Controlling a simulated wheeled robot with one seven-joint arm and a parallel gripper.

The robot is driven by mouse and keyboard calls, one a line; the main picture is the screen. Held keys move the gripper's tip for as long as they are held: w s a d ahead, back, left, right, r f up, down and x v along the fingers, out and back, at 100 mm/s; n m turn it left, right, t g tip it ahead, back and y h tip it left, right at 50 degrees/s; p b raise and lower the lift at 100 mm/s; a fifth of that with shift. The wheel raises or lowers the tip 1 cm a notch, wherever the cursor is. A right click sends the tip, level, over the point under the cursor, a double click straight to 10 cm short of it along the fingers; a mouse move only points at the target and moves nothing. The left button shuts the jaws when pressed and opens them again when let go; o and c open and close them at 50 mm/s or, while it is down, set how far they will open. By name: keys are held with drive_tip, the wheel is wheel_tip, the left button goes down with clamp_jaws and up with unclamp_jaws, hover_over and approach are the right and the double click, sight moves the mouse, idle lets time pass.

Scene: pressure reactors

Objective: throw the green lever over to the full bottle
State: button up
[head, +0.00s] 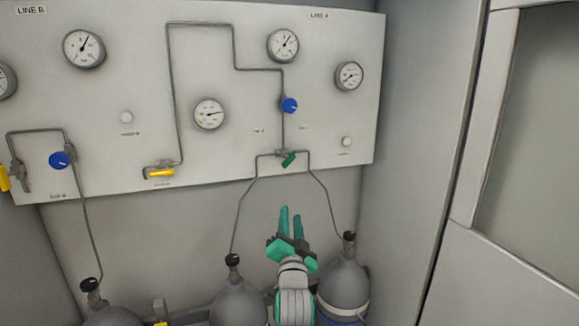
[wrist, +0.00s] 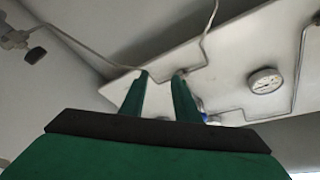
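The green lever (head: 289,159) sits on a valve at the bottom edge of the Line A panel. It lies slanted, just right of the valve body, where two pipes branch down to the left bottle (head: 237,303) and the right bottle (head: 343,278). My gripper (head: 290,211) points up at the panel from below the lever, with its green fingers apart and nothing between them. The fingers (wrist: 162,75) also show apart in the wrist view, where I cannot make out the lever. I cannot tell from the bottles which is full.
The panel carries gauges, including a middle one (head: 209,113) and a right one (head: 349,75). A blue knob (head: 290,105) is above the lever and a yellow handle (head: 161,173) is to its left. The branch pipes run down either side of my gripper. A cabinet wall (head: 425,150) stands at right.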

approach(289, 162)
drive_tip(key=w, duration=0.1)
drive_tip(key=shift+m+t, duration=0.3)
drive_tip(key=shift+m, duration=0.1)
drive_tip(key=x, duration=1)
drive_tip(key=shift+w, duration=0.4)
drive_tip(key=shift+c, duration=0.6)
clamp_jaws()
